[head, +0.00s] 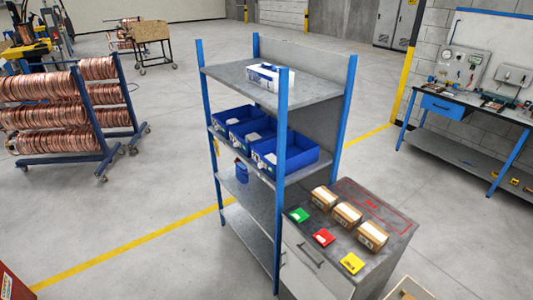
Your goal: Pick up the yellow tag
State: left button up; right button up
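The yellow tag (352,263) lies flat near the front edge of the grey cabinet top, in the lower right of the head view. A red tag (323,237) and a green tag (299,215) lie in a row with it, further back to the left. Small cardboard boxes stand beside the tags, one (372,236) just behind the yellow tag. Neither of my grippers shows in the head view.
The cabinet (400,247) stands against a blue and grey shelf rack (290,93) holding blue bins (290,172). Copper coils on carts (55,165) stand at left, a workbench (485,135) at right. An open box (408,290) is at the bottom edge. The floor between is clear.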

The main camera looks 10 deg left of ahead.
aim_at(217, 148)
jog(key=u, duration=0.35)
jog(key=i, duration=0.35)
jog(key=u, duration=1.1)
jog(key=i, duration=2.3)
jog(key=z, duration=1.2)
jog(key=i, duration=0.7)
jog(key=z, duration=0.85)
